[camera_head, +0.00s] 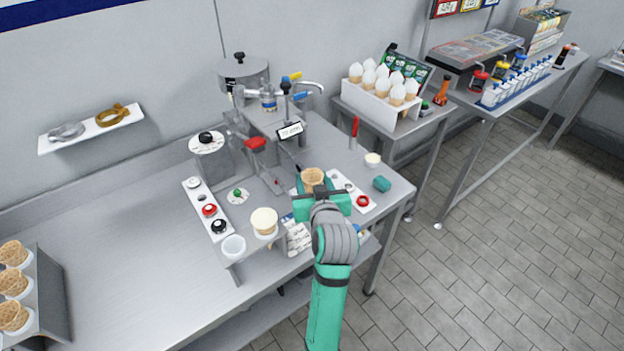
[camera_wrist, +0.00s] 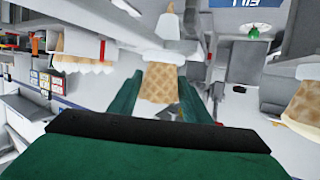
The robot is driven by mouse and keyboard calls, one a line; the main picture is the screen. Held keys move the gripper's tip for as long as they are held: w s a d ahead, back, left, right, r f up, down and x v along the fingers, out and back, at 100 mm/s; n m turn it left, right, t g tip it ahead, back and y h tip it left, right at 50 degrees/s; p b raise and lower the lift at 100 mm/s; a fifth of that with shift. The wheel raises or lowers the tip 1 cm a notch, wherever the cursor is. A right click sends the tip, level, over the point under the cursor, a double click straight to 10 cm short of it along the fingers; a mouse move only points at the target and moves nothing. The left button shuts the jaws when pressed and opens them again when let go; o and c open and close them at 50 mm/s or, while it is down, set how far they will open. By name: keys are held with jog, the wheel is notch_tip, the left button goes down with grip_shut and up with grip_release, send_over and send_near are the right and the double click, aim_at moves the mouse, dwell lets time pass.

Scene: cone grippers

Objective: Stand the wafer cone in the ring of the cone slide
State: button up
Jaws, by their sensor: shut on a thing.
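My gripper (camera_head: 322,203) is shut on a tan wafer cone (camera_head: 312,178), above the front right part of the steel counter. In the wrist view the wafer cone (camera_wrist: 160,85) sits between the two green fingers, with its waffle pattern facing the camera. A white plate with small knobs and a red ring (camera_head: 362,201) lies just right of my gripper. I cannot tell for sure which part is the cone slide. My gripper and arm hide the counter directly beneath, and the ring of the slide cannot be made out clearly.
A tap with levers (camera_head: 292,95) and a steel pot (camera_head: 241,73) stand behind my gripper. A cream-topped cup (camera_head: 264,222) and a white cup (camera_head: 234,247) stand to the left. The counter's left part is largely bare.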

jog(key=shift+f, duration=0.8)
jog(key=o, duration=0.8)
jog(key=v, duration=1.1)
jog(key=shift+f, duration=0.1)
